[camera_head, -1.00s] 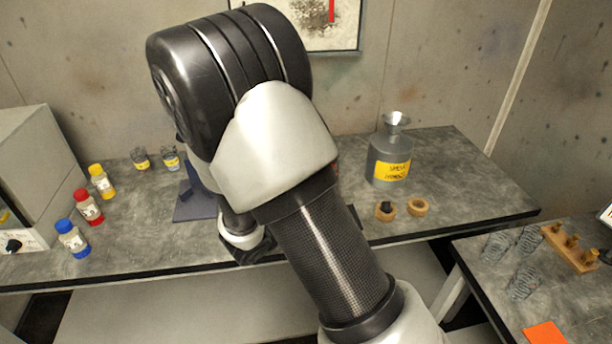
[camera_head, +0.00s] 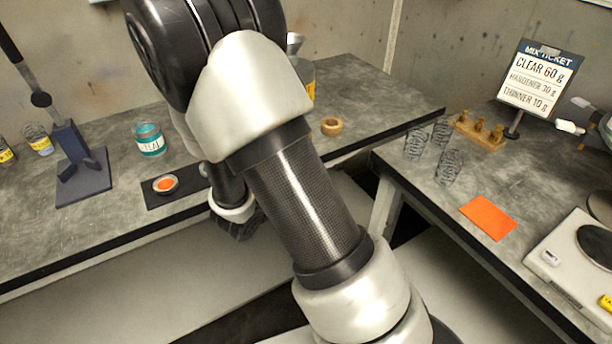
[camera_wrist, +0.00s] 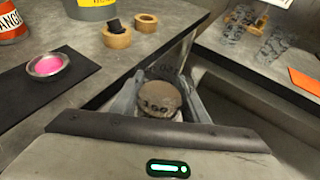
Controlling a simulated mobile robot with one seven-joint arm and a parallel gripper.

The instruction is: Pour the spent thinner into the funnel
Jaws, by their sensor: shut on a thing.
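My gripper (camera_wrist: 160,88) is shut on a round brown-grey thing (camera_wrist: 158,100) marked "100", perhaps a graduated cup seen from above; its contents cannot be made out. In the head view my gripper (camera_head: 238,226) hangs low at the front edge of the back bench, and my arm hides the held thing. A grey can with a yellow label (camera_head: 309,76) stands on the bench, mostly behind my arm. Part of the funnel (camera_head: 294,41) shows above it. The can's base (camera_wrist: 90,12) shows at the top of the wrist view, ahead and left of my gripper, clear of it.
Two wooden rings (camera_wrist: 146,22) lie by the can, one with a black piece. The right table holds wire-like cups (camera_head: 449,166), an orange sheet (camera_head: 488,217) and a scale (camera_head: 567,265).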

